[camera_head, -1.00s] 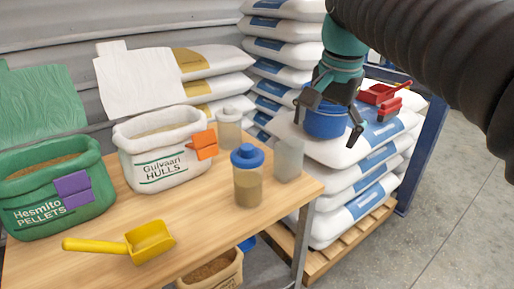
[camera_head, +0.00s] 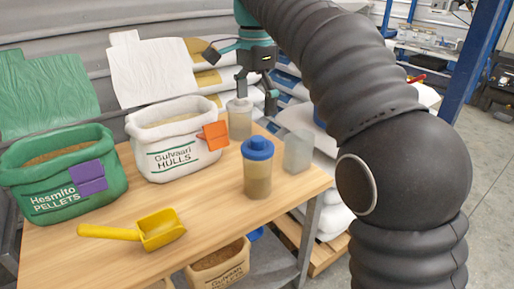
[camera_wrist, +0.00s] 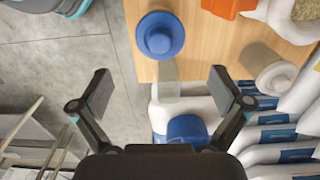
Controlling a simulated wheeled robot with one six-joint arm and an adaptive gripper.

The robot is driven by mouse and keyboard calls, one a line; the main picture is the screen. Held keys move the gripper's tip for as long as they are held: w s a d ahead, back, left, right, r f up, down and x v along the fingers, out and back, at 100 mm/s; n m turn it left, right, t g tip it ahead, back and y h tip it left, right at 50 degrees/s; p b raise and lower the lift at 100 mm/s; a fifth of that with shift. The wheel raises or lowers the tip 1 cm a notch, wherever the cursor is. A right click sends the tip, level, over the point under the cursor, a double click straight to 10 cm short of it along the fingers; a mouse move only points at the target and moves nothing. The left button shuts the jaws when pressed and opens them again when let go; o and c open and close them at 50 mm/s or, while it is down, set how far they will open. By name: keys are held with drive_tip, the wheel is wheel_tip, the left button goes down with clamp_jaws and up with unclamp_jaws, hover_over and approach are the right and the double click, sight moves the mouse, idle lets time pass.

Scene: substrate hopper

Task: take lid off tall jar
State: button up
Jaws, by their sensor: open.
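A jar with a blue lid (camera_head: 257,165) stands upright on the wooden table near its right edge, with tan contents. Its lid (camera_wrist: 160,35) is seen from above in the wrist view, beyond my fingers. Behind it stands a jar with a pale lid (camera_head: 239,120), which also shows in the wrist view (camera_wrist: 272,76). A clear, empty-looking container (camera_head: 297,152) stands to the right. My gripper (camera_head: 257,94) is open and empty, raised toward the back of the table. In the wrist view, its wide-spread fingers (camera_wrist: 162,92) touch no jar.
A white hulls sack (camera_head: 171,150) with an orange clip (camera_head: 215,136) and a green pellets sack (camera_head: 60,170) stand left of the jars. A yellow scoop (camera_head: 159,229) lies in front.

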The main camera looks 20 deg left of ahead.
sight(258, 138)
drive_tip(key=f, duration=0.3)
drive_tip(key=f+b, duration=0.1)
drive_tip(key=f, duration=0.3)
drive_tip(key=f+b, duration=0.1)
drive_tip(key=f, duration=0.2)
drive_tip(key=shift+w+d+f, duration=0.2)
drive_tip(key=shift+w+f, duration=0.05)
drive_tip(key=shift+f, duration=0.05)
drive_tip(key=shift+c, duration=0.3)
drive_tip(key=c, duration=0.6)
